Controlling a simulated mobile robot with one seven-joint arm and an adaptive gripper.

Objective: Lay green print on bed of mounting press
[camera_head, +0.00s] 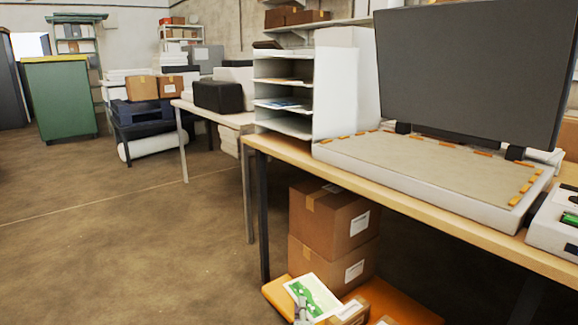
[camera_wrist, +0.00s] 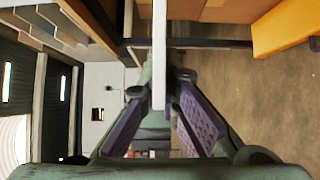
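The green print (camera_head: 320,292) is a white sheet with a green picture, low in the head view in front of the stacked boxes. In the wrist view a thin pale strip (camera_wrist: 159,40), which looks like the print edge-on, runs between the fingertips of my gripper (camera_wrist: 160,82). My gripper appears shut on it. The print is below and left of the bed.
The press stands on a wooden-topped table (camera_head: 275,147), beside a white shelf rack (camera_head: 325,95). Cardboard boxes (camera_head: 312,225) are stacked under the table, above an orange surface (camera_head: 410,303). A white device (camera_head: 550,232) stands right of the press. The floor at left is open.

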